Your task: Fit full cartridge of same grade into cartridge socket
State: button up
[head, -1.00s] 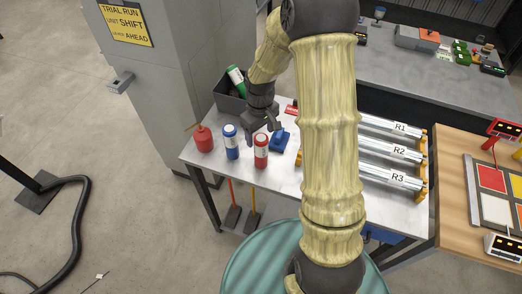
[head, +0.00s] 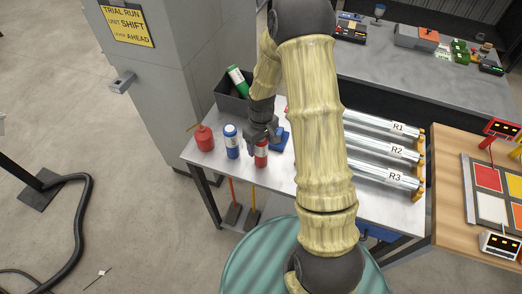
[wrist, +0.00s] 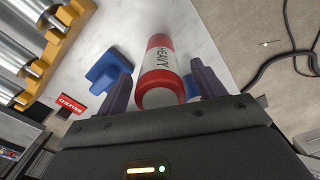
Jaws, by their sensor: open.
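A red cartridge with a white band marked HEAVY (wrist: 163,62) stands on the metal table; it also shows in the head view (head: 261,157). My gripper (head: 263,139) is over its upper part. In the wrist view my open fingers (wrist: 160,75) are on either side of it, with gaps visible. A blue cartridge with a pale band (head: 232,143) stands to its left. A green cartridge (head: 236,76) leans in a dark bin (head: 229,101). I cannot make out the cartridge socket with certainty.
A blue fixture (wrist: 108,69) sits beside the red cartridge, near a red label (wrist: 71,104). A red can (head: 204,138) stands at the table's left edge. Rollers marked R1, R2 and R3 (head: 377,171) fill the right side. A grey cabinet (head: 165,80) stands behind left.

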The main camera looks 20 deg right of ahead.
jog(key=c, duration=1.4)
jog(key=shift+o, duration=0.2)
notch_tip(320, 180, up, 10)
jog(key=shift+r+b, duration=0.1)
jog(key=shift+b, duration=1)
